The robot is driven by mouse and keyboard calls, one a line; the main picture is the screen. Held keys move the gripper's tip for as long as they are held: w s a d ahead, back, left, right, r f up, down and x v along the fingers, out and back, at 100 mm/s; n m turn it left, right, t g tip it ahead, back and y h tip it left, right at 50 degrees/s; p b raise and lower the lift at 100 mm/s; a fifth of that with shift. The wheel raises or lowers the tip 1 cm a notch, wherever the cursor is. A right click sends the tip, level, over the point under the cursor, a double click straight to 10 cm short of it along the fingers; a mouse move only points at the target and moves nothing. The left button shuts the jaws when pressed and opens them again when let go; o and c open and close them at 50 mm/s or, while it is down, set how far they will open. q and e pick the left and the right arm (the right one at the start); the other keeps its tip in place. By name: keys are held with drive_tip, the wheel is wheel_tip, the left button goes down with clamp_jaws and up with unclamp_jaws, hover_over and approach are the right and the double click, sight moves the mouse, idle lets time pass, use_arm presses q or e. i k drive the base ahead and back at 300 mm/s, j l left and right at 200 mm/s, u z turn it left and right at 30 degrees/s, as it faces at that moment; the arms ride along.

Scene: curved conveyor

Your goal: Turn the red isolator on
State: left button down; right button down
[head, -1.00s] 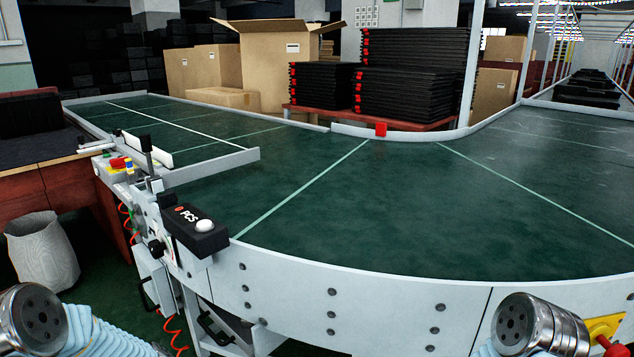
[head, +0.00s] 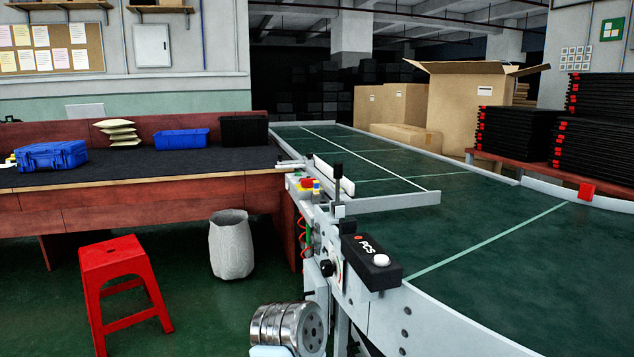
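I cannot pick out the red isolator with certainty in the current view. A small control box (head: 304,186) with red, yellow and blue parts sits at the conveyor's left edge; its parts are too small to read. Nearer, a black box marked PCS (head: 370,262) with a white button is mounted on the conveyor rim, with a black knob (head: 327,268) to its left. A metal cylindrical joint of my arm shows at the bottom centre, below and apart from these controls. Neither of my grippers is in view.
The green curved conveyor (head: 470,270) fills the right side. A red stool (head: 112,260) and a whitish bin (head: 231,245) stand on the floor at left. A dark-topped workbench (head: 120,178) holds blue cases.

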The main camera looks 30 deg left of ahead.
sight(307, 182)
drive_tip(key=k+z, duration=0.4)
drive_tip(key=k+l+z, duration=0.15)
drive_tip(key=z, duration=0.3)
drive_tip(key=j+z, duration=0.25)
drive_tip(key=j, duration=0.15)
drive_tip(key=k+j+z, duration=0.1)
drive_tip(key=j+z, duration=0.2)
drive_tip(key=k+j+z, duration=0.1)
drive_tip(key=j+z, duration=0.15)
drive_tip(key=j, duration=0.2)
drive_tip(key=k+j+z, duration=0.25)
drive_tip(key=j, duration=0.15)
drive_tip(key=i, duration=0.1)
